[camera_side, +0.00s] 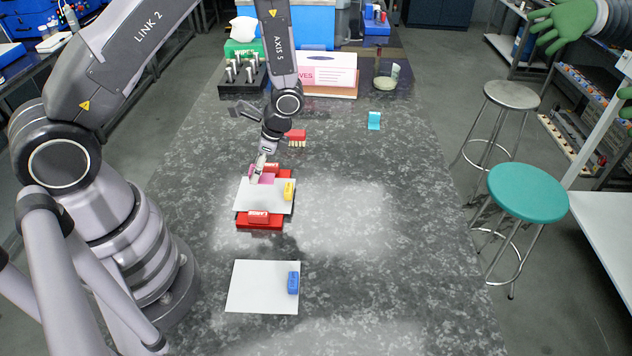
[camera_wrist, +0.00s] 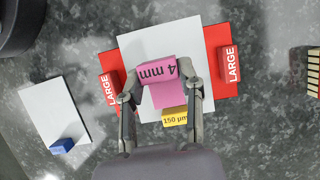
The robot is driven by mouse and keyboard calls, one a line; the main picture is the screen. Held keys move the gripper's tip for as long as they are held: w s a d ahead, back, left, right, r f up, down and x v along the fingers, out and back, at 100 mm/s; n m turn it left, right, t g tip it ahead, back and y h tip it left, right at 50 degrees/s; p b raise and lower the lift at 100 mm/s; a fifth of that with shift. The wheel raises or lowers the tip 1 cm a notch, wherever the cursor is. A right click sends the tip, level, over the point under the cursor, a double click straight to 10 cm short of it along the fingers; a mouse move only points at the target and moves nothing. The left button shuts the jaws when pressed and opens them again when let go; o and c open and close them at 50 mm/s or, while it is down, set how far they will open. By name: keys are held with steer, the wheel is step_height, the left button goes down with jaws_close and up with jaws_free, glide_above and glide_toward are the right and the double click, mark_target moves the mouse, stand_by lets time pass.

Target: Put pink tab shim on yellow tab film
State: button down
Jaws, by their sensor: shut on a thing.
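The pink tab shim (camera_wrist: 165,95), marked "4 mm" on its tab, is between the fingers of my gripper (camera_wrist: 160,92), which is shut on the tab. In the side view, my gripper (camera_side: 257,172) holds the pink shim (camera_side: 266,179) low over the far part of the yellow tab film. That white film (camera_side: 262,200) has a yellow tab (camera_side: 289,191) at its right, marked "150 µm" in the wrist view (camera_wrist: 175,117). I cannot tell whether the shim touches the film.
The film lies over a red plate (camera_side: 260,227) with "LARGE" tabs at both ends. A white sheet (camera_side: 259,290) with a blue tab (camera_side: 293,283) lies nearer the camera. A small red-topped piece (camera_side: 296,135) and a teal piece (camera_side: 374,120) stand farther back.

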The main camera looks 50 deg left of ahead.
mark_target(263, 177)
steer(key=shift+f, duration=2.25)
steer(key=c, duration=0.7)
jaws_free()
steer(key=shift+f, duration=0.1)
